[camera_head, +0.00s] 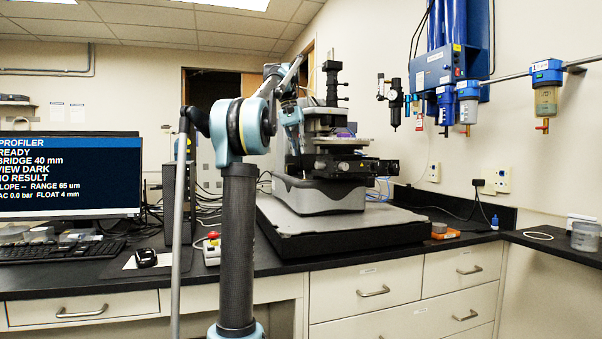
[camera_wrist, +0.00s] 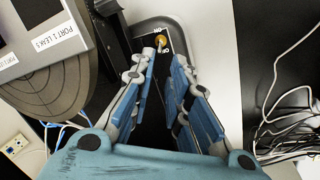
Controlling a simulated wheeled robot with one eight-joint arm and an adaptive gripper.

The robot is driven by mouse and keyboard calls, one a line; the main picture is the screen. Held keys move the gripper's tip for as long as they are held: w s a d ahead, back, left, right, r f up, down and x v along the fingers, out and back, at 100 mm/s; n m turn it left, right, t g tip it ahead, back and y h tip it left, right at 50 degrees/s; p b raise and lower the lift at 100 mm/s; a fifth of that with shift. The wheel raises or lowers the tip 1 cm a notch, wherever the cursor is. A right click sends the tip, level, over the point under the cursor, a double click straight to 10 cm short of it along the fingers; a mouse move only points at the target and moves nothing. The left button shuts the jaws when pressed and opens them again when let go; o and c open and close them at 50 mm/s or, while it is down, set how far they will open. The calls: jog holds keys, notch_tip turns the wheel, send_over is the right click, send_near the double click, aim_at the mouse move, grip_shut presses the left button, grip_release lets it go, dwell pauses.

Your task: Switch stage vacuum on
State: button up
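In the wrist view, a small brass-coloured switch knob (camera_wrist: 161,41) stands on a dark panel (camera_wrist: 180,28) at the rounded end of the instrument base, between small white labels that appear to read ON and OFF. My gripper (camera_wrist: 165,58) is open, its two blue-padded fingers spread and pointing toward the knob. The knob lies just beyond the fingertips in the picture; I see no contact, and the exact distance cannot be told. In the head view, the stylus profiler (camera_head: 331,150) stands on a dark-sided slab, with my arm reaching to its left side. The monitor (camera_head: 65,178) reads "0.0 bar".
In the wrist view, a box labelled "PORT 1 LEAKS" (camera_wrist: 50,38) and a round grey disc (camera_wrist: 50,95) lie close at left. Loose cables (camera_wrist: 290,130) run at right. In the head view, a red-topped button box (camera_head: 212,247) sits on the bench.

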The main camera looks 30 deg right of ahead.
jog(key=x, duration=0.8)
jog(key=shift+s+d+f, duration=0.1)
jog(key=shift+f, duration=0.1)
jog(key=shift+c, duration=0.5)
grip_shut()
